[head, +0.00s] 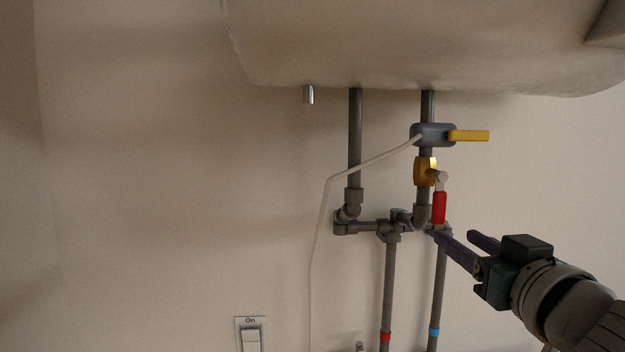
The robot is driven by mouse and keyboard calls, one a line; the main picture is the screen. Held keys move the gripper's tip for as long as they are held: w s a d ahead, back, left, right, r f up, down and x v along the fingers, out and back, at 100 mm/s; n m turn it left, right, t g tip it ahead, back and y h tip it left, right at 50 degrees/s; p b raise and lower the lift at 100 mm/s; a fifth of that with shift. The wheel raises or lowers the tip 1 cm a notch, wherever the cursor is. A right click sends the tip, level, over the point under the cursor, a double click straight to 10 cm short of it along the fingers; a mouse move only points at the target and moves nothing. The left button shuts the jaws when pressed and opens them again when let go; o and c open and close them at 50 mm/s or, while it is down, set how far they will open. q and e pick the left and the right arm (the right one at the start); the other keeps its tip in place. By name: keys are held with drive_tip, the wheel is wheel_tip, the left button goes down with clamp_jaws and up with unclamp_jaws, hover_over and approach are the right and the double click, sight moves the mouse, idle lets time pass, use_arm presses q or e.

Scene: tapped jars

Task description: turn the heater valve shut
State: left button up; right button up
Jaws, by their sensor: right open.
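A brass valve (426,171) sits on the right-hand grey pipe below the white heater tank (400,50). Its red lever (439,207) hangs straight down, roughly along the pipe. Above it, a blue-grey box (432,135) on the same pipe has a yellow lever (469,136) pointing right, across the pipe. The picture does not label which of these is the heater valve. My right gripper (452,234) is open and empty, just below the red lever's lower end. One finger overlaps the pipe in the view; contact cannot be told. My left gripper is out of view.
Grey pipes and elbows (367,227) run behind and left of the gripper. A thin pale cable (326,205) runs from the box down the wall. A wall switch (251,336) marked On is at the bottom left. The wall at left is bare.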

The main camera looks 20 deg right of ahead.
drive_tip(key=shift+x, duration=2.55)
drive_tip(key=shift+w, duration=0.3)
clamp_jaws()
drive_tip(key=shift+a, duration=0.1)
drive_tip(key=w+a+r+m, duration=0.1)
drive_tip(key=a+r+m, duration=0.6)
drive_tip(key=m, duration=1)
drive_tip(key=shift+w+r+m, duration=0.2)
drive_tip(key=shift+w+m, duration=0.1)
drive_tip(key=shift+w, duration=0.05)
